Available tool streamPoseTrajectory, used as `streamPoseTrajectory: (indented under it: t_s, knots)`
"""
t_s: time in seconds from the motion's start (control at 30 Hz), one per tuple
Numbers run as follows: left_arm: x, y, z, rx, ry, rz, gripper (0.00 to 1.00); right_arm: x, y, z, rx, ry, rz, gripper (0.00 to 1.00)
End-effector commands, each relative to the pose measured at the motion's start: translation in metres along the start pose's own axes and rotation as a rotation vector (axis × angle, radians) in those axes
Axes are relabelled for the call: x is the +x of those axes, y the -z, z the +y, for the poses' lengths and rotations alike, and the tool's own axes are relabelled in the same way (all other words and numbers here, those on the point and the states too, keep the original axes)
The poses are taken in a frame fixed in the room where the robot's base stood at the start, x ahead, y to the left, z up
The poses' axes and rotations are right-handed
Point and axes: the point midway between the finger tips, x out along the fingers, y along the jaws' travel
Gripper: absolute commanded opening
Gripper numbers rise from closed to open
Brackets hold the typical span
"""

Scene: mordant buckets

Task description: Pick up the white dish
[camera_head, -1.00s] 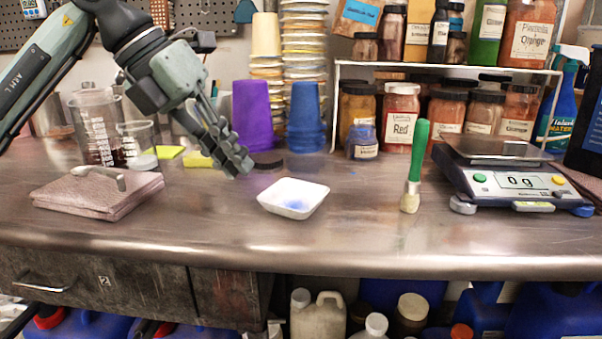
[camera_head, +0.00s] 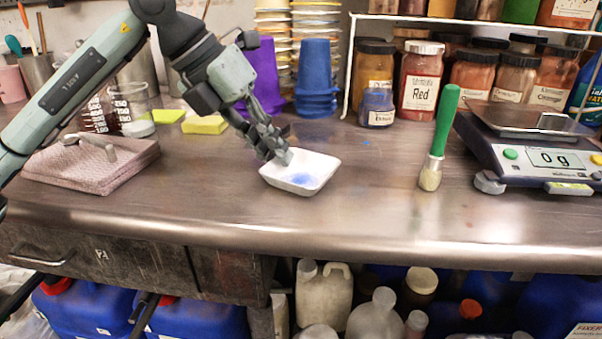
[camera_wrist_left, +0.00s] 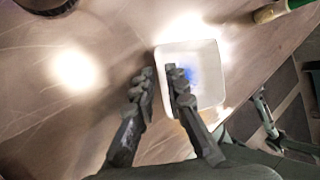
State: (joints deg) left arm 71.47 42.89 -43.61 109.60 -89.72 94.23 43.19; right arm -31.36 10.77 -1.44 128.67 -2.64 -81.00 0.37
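The white dish (camera_head: 318,169) is a shallow square tray with blue powder in it. It sits on the metal bench near the middle of the head view and also shows in the left wrist view (camera_wrist_left: 207,62). My left gripper (camera_head: 276,150) is at the dish's left rim, pointing down. In the left wrist view its two fingers (camera_wrist_left: 160,82) are apart.
A green-handled brush (camera_head: 440,135) stands right of the dish, then a scale (camera_head: 540,150) reading 0 g. Blue cups (camera_head: 315,80) and jars (camera_head: 420,75) stand behind. A folded pink cloth (camera_head: 85,165) lies left. The bench front (camera_head: 370,225) is clear.

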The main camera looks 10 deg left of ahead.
Motion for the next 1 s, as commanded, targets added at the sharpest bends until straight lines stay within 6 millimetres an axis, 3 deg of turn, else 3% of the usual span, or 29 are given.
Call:
streamPoseTrajectory:
  t_s: [0.63, 0.73, 1.0]
  knots:
    - [0.0042, 0.0014, 0.0018, 0.0, 0.0, -0.001, 0.13, 0.0048, 0.0007, -0.0019, 0.002, 0.002, 0.002, 0.26]
    - [0.0035, 0.0012, 0.0014, 0.0, 0.0, -0.001, 0.0, 0.0033, 0.0014, -0.0018, 0.002, 0.003, 0.004, 0.26]
    - [0.0035, 0.0012, 0.0014, 0.0, 0.0, -0.001, 0.0, 0.002, 0.0024, -0.0017, 0.002, 0.003, 0.007, 0.26]
